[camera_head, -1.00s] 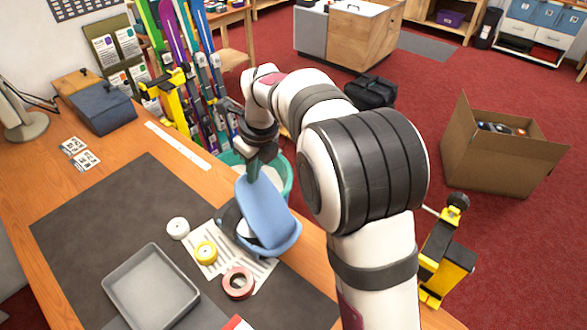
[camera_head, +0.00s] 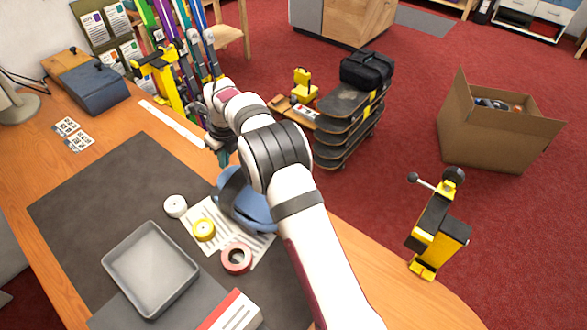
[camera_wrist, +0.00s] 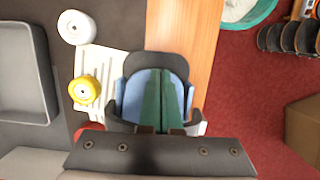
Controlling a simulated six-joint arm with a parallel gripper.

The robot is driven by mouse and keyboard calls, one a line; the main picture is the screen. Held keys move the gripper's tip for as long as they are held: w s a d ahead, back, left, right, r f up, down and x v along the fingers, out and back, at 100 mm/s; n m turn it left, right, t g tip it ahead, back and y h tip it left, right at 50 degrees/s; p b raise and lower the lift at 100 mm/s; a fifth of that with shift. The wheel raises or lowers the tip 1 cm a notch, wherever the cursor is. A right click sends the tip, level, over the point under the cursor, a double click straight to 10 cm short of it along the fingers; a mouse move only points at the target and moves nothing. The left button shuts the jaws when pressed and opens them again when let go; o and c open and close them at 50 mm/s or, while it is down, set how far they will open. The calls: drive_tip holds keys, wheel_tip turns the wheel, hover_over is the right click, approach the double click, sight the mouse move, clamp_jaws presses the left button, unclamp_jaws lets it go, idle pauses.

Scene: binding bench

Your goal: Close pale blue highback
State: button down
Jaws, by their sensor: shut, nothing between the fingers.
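The pale blue highback (camera_head: 240,207) belongs to a binding on the bench. In the head view it looks low, folded down over the binding's base, but my arm hides part of it. In the wrist view the pale blue highback (camera_wrist: 133,97) shows on both sides of my gripper (camera_wrist: 163,75), with dark grey parts (camera_wrist: 140,63) around it. My gripper's green fingers are shut together and empty, and overlap the highback in that view. In the head view my gripper (camera_head: 223,160) is above the far side of the binding. Whether it touches the binding cannot be told.
White (camera_head: 175,206), yellow (camera_head: 204,230) and red (camera_head: 236,258) tape rolls lie by a printed sheet (camera_head: 215,213) near the binding. A grey tray (camera_head: 150,270) is on the dark mat. A yellow-black clamp (camera_head: 436,240) stands at the bench's right edge.

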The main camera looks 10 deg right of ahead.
drive_tip(key=shift+x, duration=0.95)
drive_tip(key=shift+f, duration=0.1)
